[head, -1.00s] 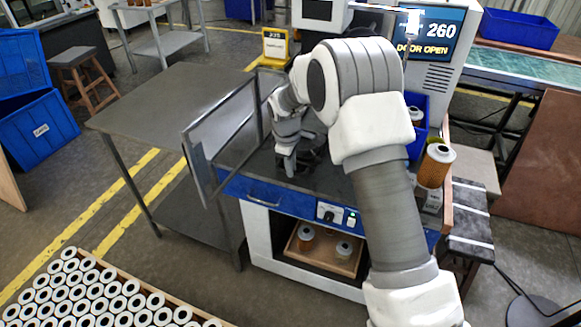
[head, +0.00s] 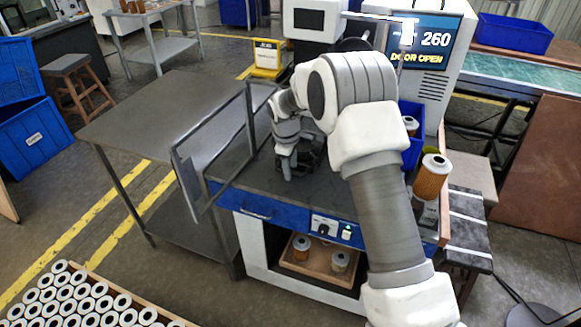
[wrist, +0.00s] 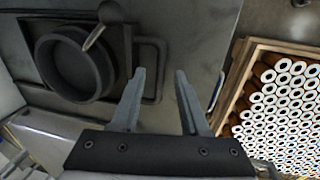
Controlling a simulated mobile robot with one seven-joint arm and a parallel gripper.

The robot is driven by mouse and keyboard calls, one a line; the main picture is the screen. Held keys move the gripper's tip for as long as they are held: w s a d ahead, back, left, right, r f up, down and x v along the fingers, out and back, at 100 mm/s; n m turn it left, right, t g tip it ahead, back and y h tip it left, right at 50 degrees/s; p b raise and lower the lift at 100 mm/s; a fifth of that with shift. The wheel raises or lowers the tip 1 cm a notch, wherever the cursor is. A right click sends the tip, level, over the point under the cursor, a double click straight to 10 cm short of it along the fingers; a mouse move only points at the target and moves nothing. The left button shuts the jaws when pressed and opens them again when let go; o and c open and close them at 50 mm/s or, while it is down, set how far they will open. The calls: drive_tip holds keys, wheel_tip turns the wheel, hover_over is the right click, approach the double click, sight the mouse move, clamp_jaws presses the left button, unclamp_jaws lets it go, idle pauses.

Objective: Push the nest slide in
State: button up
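The nest slide shows in the wrist view as a dark plate with a round raised nest ring (wrist: 75,65) and a loop handle (wrist: 160,62) on its right side.
A clear framed door (head: 215,150) stands open left of my gripper. The machine's screen (head: 425,45) reads "DOOR OPEN". An orange filter cartridge (head: 431,178) stands at the bench's right. A crate of cartridges (wrist: 245,80) lies beyond the bench edge. The grey side table (head: 165,110) is clear.

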wheel_tip(320, 180, up, 17)
drive_tip(key=s+a+p, duration=0.1)
drive_tip(key=s, duration=0.2)
idle(0.4)
